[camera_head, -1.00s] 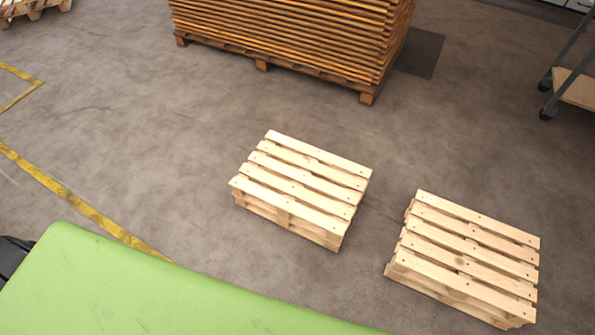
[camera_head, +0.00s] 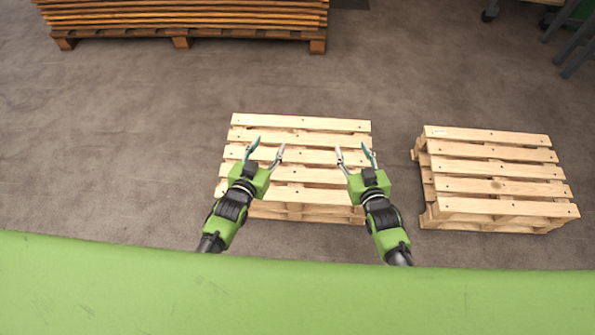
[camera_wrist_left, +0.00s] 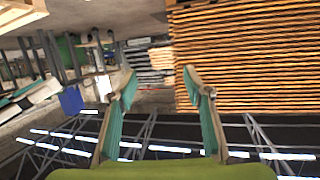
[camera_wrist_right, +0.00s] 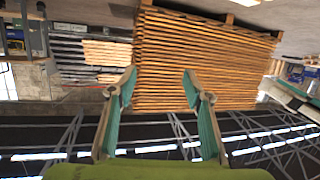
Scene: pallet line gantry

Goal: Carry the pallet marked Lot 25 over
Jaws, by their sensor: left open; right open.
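Two pale wooden pallets, each looking stacked or double-height, lie on the floor in the head view. One pallet (camera_head: 300,125) is straight ahead, and the other pallet (camera_head: 490,187) is to its right. I can read no lot mark on either. My left gripper (camera_head: 268,151) is open and empty, over the left part of the middle pallet in the picture. My right gripper (camera_head: 355,155) is open and empty, over its right part. Both seem to be above the pallet, not gripping it. The wrist views show open jaws with nothing between them, and no pale pallet for certain.
A tall stack of brown boards (camera_head: 185,20) on a dark pallet stands at the back left. A green surface (camera_head: 300,300) fills the near edge. Wheeled frames show at the top right. Grey floor (camera_head: 110,140) is clear on the left, with a narrow gap between the pallets.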

